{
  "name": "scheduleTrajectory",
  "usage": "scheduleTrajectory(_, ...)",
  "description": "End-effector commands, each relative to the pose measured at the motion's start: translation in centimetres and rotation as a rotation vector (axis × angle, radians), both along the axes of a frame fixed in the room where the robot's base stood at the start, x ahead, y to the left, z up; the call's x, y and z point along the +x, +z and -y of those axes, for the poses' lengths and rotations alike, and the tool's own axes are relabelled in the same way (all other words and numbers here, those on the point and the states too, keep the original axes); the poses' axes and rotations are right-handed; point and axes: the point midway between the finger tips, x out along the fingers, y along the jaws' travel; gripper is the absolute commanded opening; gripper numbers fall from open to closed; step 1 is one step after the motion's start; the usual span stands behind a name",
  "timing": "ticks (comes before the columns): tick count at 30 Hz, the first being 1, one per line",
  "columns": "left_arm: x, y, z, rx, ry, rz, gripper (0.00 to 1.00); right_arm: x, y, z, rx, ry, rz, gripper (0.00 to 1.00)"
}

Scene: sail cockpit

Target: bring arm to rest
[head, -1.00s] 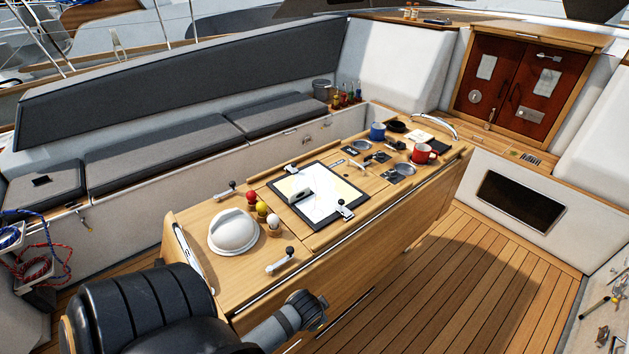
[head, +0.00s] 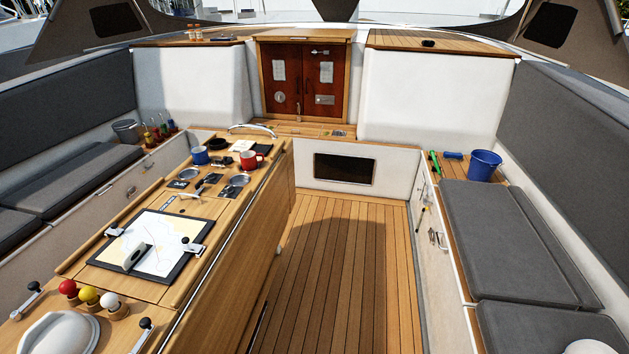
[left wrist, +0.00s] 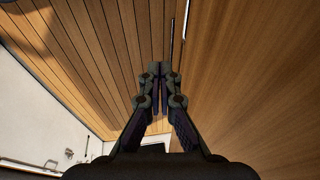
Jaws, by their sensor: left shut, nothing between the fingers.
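My left gripper (left wrist: 160,72) shows in the left wrist view. It is shut and empty, with its fingertips together. Beyond it are the slatted wooden floor (left wrist: 105,55) and a plain wooden panel (left wrist: 245,85) on the right. The left gripper is not in the head view now. My right gripper shows in neither current view.
The cockpit table (head: 233,225) stands left of centre with a chart (head: 150,245), mugs and ball-topped pegs. The teak floor (head: 345,270) to its right is clear. A cushioned bench (head: 505,240) with a blue bucket (head: 484,165) lines the right side. Wooden doors (head: 302,80) stand ahead.

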Motion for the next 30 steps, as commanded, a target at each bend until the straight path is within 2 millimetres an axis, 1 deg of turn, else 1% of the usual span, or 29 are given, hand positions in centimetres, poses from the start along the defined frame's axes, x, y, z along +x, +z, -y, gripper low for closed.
scheduleTrajectory(1,-2.7,-4.1,0.0,-0.012,0.019,-0.032,0.0,0.0,-0.9,0.0,0.0,0.0,0.0,0.0)
scheduleTrajectory(2,-4.2,-5.9,0.1,-0.02,0.03,-0.046,0.0,0.0,-1.1,0.0,0.0,0.0,0.0,0.0)
scheduleTrajectory(3,-6.3,-8.0,0.3,-0.029,0.043,-0.061,0.0,0.0,-1.4,-0.1,0.001,0.0,0.0,0.0)
scheduleTrajectory(6,-11.2,-11.9,0.7,-0.045,0.072,-0.095,0.0,0.0,-2.0,-0.1,0.001,0.0,0.0,0.0)
scheduleTrajectory(9,-14.7,-13.9,1.2,-0.057,0.09,-0.116,0.0,0.0,-2.3,-0.1,0.001,-0.001,0.0,0.0)
scheduleTrajectory(10,-15.5,-14.2,1.3,-0.059,0.095,-0.121,0.0,0.0,-2.3,-0.1,0.001,-0.001,0.0,0.0)
scheduleTrajectory(12,-16.6,-14.6,1.4,-0.062,0.101,-0.126,0.0,0.0,-2.4,-0.1,0.001,-0.001,0.0,0.0)
scheduleTrajectory(15,-17.2,-14.8,1.5,-0.064,0.104,-0.13,0.0,0.0,-2.4,-0.1,0.001,-0.001,0.001,0.0)
scheduleTrajectory(30,-17.2,-14.8,1.5,-0.064,0.104,-0.13,0.0,0.0,-2.3,-0.1,0.001,-0.001,0.001,0.0)
